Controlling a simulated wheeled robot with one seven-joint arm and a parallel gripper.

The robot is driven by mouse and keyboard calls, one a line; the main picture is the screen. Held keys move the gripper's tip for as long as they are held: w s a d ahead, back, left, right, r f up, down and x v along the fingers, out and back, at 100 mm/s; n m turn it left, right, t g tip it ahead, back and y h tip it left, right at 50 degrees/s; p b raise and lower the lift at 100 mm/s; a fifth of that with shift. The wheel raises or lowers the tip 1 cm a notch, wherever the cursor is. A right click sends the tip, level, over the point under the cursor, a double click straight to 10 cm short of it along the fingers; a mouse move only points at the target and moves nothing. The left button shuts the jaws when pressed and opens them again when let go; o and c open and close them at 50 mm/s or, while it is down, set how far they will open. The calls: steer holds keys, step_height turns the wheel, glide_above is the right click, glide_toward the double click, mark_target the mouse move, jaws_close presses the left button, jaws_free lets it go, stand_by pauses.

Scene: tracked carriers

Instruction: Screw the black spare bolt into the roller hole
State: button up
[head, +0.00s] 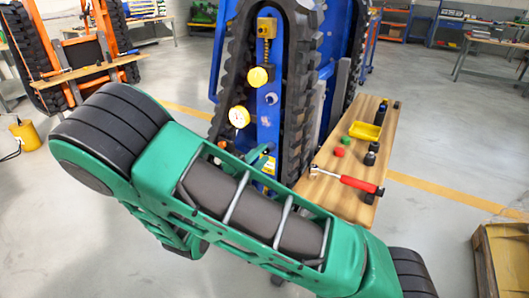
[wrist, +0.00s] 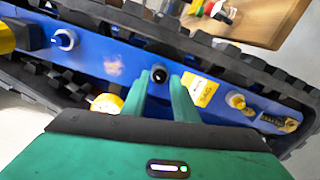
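The blue track frame (head: 268,130) stands upright inside a black rubber track. My gripper (head: 262,158) is low on its face, partly behind my green arm. In the wrist view my gripper (wrist: 160,80) has its two green fingers apart, pointing at the frame. A small round black part, seemingly the bolt (wrist: 159,74), shows between the fingertips against the blue plate. I cannot tell whether the fingers touch it or how deep it sits; its shaft and any hole are hidden. A silver-rimmed fitting (wrist: 65,39) sits farther left on the plate.
A wooden bench (head: 335,190) at the right holds a yellow tray (head: 365,131), a red-handled tool (head: 358,184), red and green caps and several dark parts. The track (wrist: 230,65) edges the work area. A wooden crate (head: 505,262) stands at lower right.

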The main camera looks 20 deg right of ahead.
steer(key=n, duration=0.9)
steer(key=shift+n, duration=0.3)
steer(key=shift+s, duration=0.1)
jaws_close()
steer(key=m, duration=0.6)
steer(key=shift+m, duration=0.4)
steer(key=m, duration=0.3)
steer(key=shift+r, duration=0.1)
